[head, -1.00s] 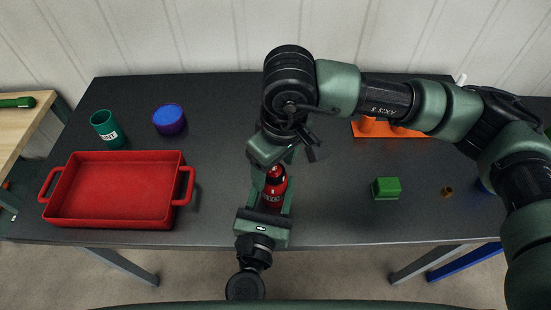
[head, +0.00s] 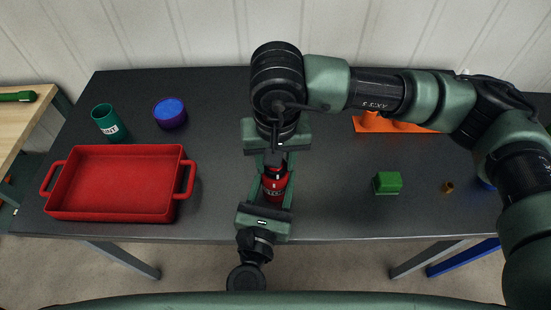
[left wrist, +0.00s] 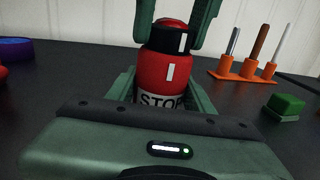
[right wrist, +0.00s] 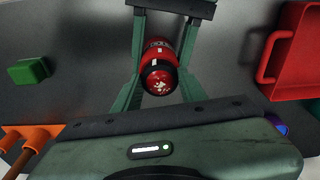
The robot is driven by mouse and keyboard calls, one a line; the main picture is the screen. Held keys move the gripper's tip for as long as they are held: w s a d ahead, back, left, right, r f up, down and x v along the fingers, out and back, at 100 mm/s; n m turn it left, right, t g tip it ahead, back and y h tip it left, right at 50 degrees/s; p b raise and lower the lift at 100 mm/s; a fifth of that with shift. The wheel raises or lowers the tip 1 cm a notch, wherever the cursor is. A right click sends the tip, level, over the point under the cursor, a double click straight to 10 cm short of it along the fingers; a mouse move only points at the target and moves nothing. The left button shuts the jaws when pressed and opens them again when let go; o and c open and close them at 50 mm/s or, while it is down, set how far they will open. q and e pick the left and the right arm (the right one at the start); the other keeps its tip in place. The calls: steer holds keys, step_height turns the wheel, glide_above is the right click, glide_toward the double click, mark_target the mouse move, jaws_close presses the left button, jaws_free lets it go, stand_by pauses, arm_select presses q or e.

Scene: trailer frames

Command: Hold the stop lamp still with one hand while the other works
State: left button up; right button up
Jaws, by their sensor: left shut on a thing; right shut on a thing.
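The red stop lamp (head: 275,184) stands upright near the front middle of the dark table; it also shows in the left wrist view (left wrist: 165,72) with a black band, a red top and a STOP label. My left gripper (head: 271,195) is shut on its lower body from the front. My right gripper (head: 277,163) reaches down from above and is shut on its upper part; its fingers flank the top in the left wrist view (left wrist: 175,40). In the right wrist view the lamp (right wrist: 158,75) sits between both pairs of fingers. Its base is hidden in the head view.
A red tray (head: 115,205) with handles lies left, a teal cup (head: 108,122) and blue-purple round container (head: 170,112) behind it. Right are a green block (head: 387,182), a small brass piece (head: 447,187) and an orange rack (head: 375,123), partly behind my right arm.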

mark_target(275, 170)
steer(key=m, duration=0.3)
steer(key=shift+w+d, duration=0.1)
steer(key=o, duration=1.4)
steer(key=shift+r, duration=0.1)
step_height(275, 170, up, 12)
steer(key=s, duration=0.1)
steer(key=shift+s, duration=0.25)
arm_select(q)
steer(key=o, duration=1.6)
